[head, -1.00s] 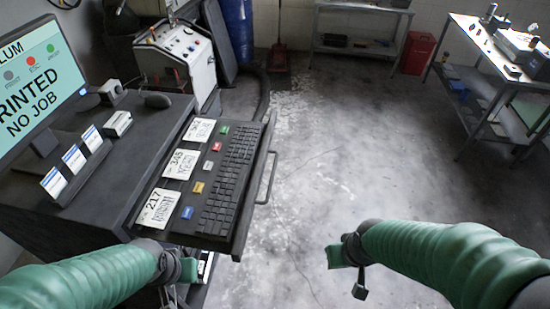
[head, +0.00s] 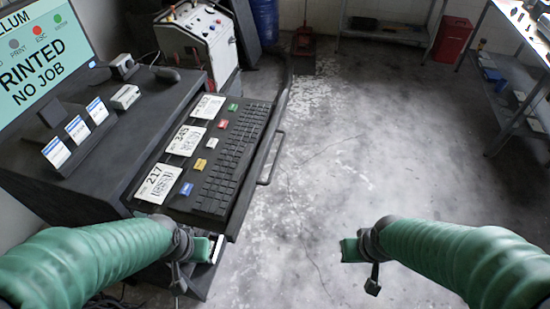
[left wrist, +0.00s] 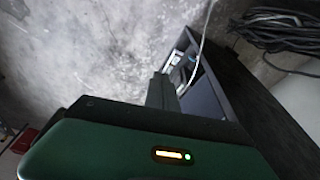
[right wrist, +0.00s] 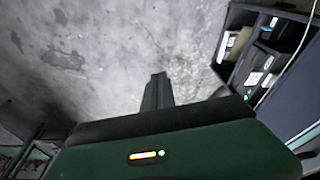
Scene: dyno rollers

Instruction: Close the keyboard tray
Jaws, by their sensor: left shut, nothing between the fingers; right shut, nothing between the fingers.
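The keyboard tray (head: 238,218) is pulled out from the right side of the dark desk cabinet (head: 95,190). On it lie a black keyboard (head: 236,150), coloured keys and several numbered cards (head: 187,140). A bar handle (head: 272,160) runs along its outer edge. My left gripper (head: 180,275) is shut and empty, just in front of the tray's near end, apart from the handle. It also shows in the left wrist view (left wrist: 162,92). My right gripper (head: 373,280) is shut and empty over open floor, right of the tray. It also shows in the right wrist view (right wrist: 157,90).
A monitor (head: 45,60), card holders and a dark mouse-like object (head: 167,74) are on the desk top. A grey machine (head: 195,40) stands behind. A metal workbench (head: 510,90) stands at right, with a red bin (head: 453,40). The floor between is clear.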

